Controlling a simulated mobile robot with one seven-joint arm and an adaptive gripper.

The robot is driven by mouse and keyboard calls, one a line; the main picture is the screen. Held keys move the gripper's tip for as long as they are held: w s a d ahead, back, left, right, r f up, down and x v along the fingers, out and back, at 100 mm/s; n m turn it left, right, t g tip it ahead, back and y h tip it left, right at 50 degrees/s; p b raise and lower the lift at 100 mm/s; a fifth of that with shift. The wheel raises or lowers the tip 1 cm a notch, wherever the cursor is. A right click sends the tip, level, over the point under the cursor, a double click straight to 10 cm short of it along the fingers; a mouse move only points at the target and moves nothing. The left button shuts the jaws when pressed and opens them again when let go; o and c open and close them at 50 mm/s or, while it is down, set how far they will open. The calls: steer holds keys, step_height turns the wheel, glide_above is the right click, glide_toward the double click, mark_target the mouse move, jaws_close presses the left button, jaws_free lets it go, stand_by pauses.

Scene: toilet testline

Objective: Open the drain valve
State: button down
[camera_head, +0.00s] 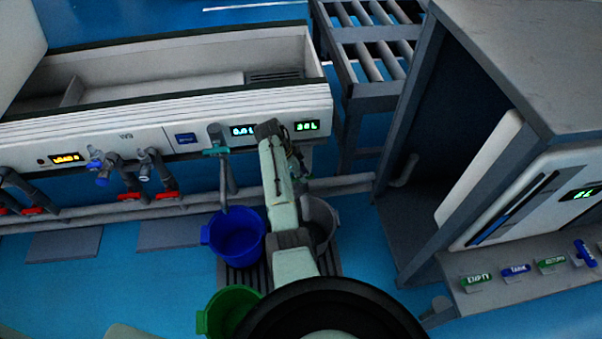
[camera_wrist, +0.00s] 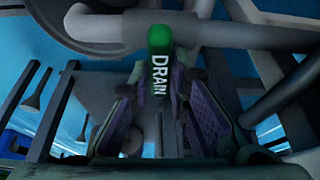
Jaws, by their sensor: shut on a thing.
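The green drain valve handle, marked DRAIN (camera_wrist: 158,72), stands upright in the middle of the wrist view. My gripper (camera_wrist: 160,90) has a purple-padded finger on each side of it and is shut on the handle. My arm hides the drain handle there, and the contact with the pads is dark in the wrist view.
A blue bucket (camera_head: 236,238), a green bucket (camera_head: 228,308) and a grey bucket (camera_head: 318,220) stand close around my arm. A tap (camera_head: 217,140) is just left of my gripper. Red-handled valves (camera_head: 130,195) line the bench. A grey cabinet (camera_head: 540,60) stands at right.

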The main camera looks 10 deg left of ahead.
steer(key=n+p, duration=0.1)
steer(key=n+t+y+p, duration=0.1)
steer(key=n+p, duration=0.1)
steer(key=shift+s+d+r+n, duration=0.1)
steer(key=shift+s+r+n, duration=0.1)
steer(key=shift+n, duration=0.1)
steer(key=n+p, duration=0.1)
steer(key=n, duration=0.1)
steer(key=n+t+y+p, duration=0.1)
steer(key=n+p, duration=0.1)
steer(key=n, duration=0.1)
steer(key=shift+d+y, duration=0.1)
steer(key=shift+y, duration=0.2)
steer(key=n+y+p, duration=0.1)
steer(key=n, duration=0.1)
steer(key=n+p, duration=0.1)
steer(key=n, duration=0.2)
steer(key=shift+d+f+t+y, duration=0.1)
steer(key=shift+d+t+y, duration=0.05)
steer(key=shift+t+y, duration=0.2)
steer(key=shift+n+y, duration=0.85)
steer(key=shift+n, duration=1.05)
steer(key=c, duration=1.5)
jaws_free()
